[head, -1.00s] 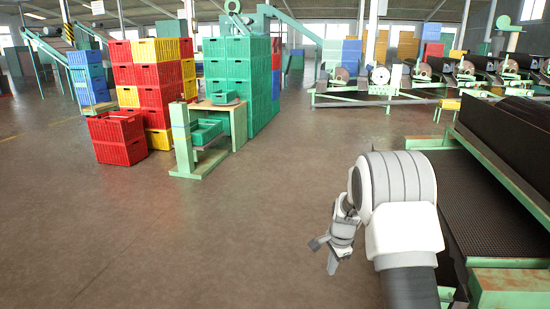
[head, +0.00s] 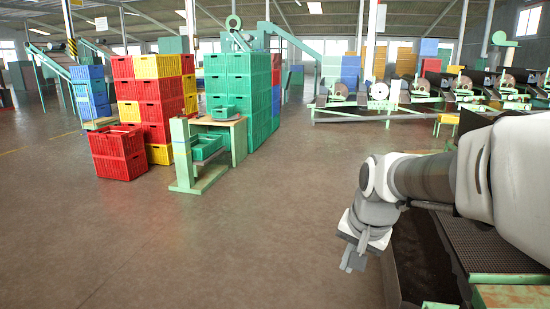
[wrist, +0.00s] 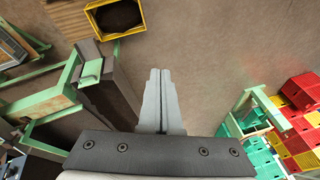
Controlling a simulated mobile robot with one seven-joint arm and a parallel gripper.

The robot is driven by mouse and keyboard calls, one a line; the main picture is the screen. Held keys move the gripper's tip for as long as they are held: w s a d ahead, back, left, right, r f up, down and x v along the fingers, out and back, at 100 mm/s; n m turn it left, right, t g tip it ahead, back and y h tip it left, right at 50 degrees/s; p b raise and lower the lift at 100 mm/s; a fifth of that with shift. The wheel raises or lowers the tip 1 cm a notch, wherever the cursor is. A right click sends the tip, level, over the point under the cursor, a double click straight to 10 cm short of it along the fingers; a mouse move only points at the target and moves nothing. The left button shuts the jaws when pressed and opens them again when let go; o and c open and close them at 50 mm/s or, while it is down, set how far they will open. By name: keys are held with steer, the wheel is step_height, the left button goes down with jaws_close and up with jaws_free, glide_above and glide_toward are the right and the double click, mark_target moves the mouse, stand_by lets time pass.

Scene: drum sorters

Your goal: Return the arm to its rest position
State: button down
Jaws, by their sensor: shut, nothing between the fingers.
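My gripper (head: 354,258) hangs at the end of my bent arm at the right of the head view, pointing down over open floor beside the green-framed machine. In the wrist view its two grey fingers (wrist: 160,75) lie side by side, shut, with nothing between them. My arm's upper links cover part of the machine behind them.
The green-framed drum machine (head: 490,294) is close at the right, beneath my arm. A small green and wooden stand (head: 183,150) and stacked red crates (head: 118,166) and green crates (head: 241,72) stand ahead left. A yellow bin (wrist: 97,20) shows in the wrist view. The middle floor is clear.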

steer(key=s+r+n+t, duration=0.25)
steer(key=s+n, duration=0.35)
steer(key=s, duration=1.2)
step_height(320, 180, up, 21)
steer(key=p, duration=2.1)
steer(key=shift+w+a+r+g+h, duration=0.15)
steer(key=shift+w+g+h, duration=0.2)
steer(key=shift+g, duration=0.1)
